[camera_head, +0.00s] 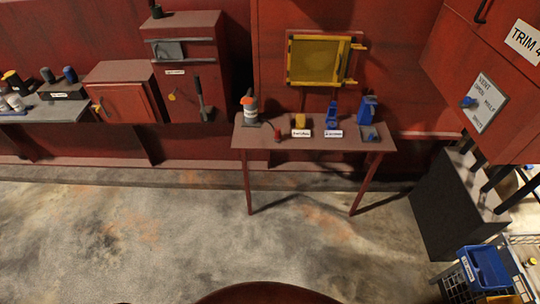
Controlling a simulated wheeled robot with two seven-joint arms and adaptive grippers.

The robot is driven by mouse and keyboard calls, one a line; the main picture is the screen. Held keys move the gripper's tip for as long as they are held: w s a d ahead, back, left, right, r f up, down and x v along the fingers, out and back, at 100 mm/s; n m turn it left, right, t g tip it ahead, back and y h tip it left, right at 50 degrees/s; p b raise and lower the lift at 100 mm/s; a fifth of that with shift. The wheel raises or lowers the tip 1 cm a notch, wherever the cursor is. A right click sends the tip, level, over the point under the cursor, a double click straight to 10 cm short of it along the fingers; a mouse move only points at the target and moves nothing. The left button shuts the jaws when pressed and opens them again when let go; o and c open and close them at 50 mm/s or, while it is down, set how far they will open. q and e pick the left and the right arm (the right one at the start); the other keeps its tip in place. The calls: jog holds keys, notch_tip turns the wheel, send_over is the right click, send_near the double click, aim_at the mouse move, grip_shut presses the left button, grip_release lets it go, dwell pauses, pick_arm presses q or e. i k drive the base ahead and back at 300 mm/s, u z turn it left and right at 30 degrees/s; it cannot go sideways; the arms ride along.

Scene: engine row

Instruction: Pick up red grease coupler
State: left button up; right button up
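A small dark red piece (278,135) stands on the brown table (262,141), near its front edge and left of the middle. It may be the red grease coupler; it is too small to make out its shape or fittings. Neither of my grippers is in view.
On the table are an orange, white and grey canister (250,110), a yellow item (300,121), a blue item (332,113) and a blue holder (368,107). Red cabinets (188,70) stand left. A blue bin (485,268) is lower right. The floor (160,240) before the table is clear.

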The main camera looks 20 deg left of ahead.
aim_at(278, 137)
jog(key=z, duration=0.65)
jog(key=k, duration=0.15)
jog(key=u, duration=2.05)
jog(key=i, duration=0.95)
jog(key=u, duration=0.5)
jog(key=i, duration=1.05)
jog(key=z, duration=0.2)
